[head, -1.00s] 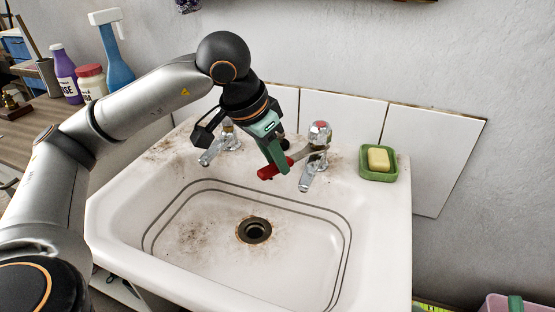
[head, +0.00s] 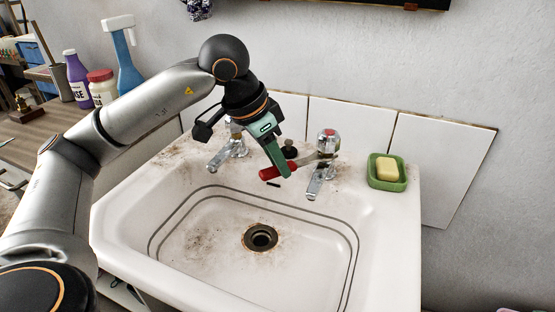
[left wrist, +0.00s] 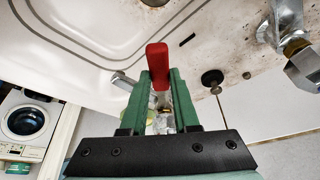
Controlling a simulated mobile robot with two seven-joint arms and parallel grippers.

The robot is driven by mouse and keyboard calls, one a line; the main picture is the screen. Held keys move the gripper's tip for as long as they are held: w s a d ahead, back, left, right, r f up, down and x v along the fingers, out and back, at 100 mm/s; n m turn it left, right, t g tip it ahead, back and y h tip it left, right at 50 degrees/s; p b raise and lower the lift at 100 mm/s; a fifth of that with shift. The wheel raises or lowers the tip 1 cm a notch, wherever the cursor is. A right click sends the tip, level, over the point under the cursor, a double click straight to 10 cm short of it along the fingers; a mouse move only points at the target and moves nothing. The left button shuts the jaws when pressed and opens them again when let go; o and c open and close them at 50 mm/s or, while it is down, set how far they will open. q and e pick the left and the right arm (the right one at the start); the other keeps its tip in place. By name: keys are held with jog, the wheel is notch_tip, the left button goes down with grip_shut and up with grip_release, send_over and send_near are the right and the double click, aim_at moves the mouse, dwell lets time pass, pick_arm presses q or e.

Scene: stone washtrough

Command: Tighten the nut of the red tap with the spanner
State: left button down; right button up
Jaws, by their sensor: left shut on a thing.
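The spanner's red handle (head: 271,173) is held over the back of the basin by my left gripper (head: 283,171), whose green fingers are shut on it. The spanner's metal end (head: 308,160) reaches right to the body of the red tap (head: 328,142), below its red-marked top. I cannot tell whether the jaw fits round the nut. In the left wrist view, the handle (left wrist: 157,58) sticks out between the green fingers (left wrist: 160,95). The red tap's spout (left wrist: 122,80) shows left of them; its nut is hidden. My right gripper is not in view.
A second tap (head: 229,148) stands left of my gripper. A black plug (head: 290,151) sits behind it. A green soap dish (head: 387,184) with yellow soap lies right. The basin around the drain (head: 260,237) is clear. Bottles (head: 122,62) stand at the left.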

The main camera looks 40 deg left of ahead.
pick_arm(q)
jog(key=shift+d, duration=0.1)
dwell(0.4)
jog(key=shift+s, duration=0.1)
jog(key=shift+s+a+b, duration=1.2)
jog(key=shift+s+b, duration=0.2)
jog(key=shift+s, duration=1.25)
notch_tip(320, 180, up, 6)
jog(key=p, duration=0.5)
jog(key=shift+s, duration=0.1)
